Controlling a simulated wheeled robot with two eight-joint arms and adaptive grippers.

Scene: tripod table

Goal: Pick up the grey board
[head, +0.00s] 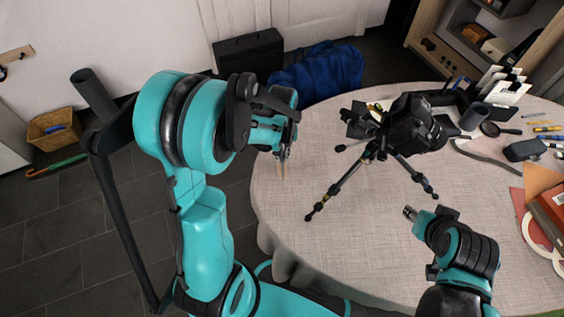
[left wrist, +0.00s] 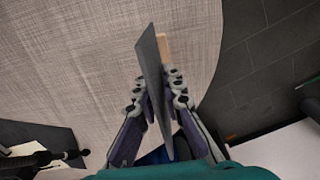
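The grey board (left wrist: 152,68) is a thin, long plate, seen nearly edge-on between the fingers of my left gripper (left wrist: 155,88) in the left wrist view. The fingers converge close on both its faces and look shut on it. It reaches past the fingertips and back toward the palm. In the head view, my left gripper (head: 283,160) is at the left edge of the round table, and only a thin grey sliver shows there. My right gripper (head: 410,212) is above the table's front part, with no object visible in it; its opening is too small to tell.
A pale wooden piece (left wrist: 165,49) is beside the board. The round table (head: 330,245) has a light cloth. A black tripod (head: 376,148) with a camera (head: 415,122) stands on it, near the right gripper. Pencils, books and a cup crowd the right side. The front-left tabletop is clear.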

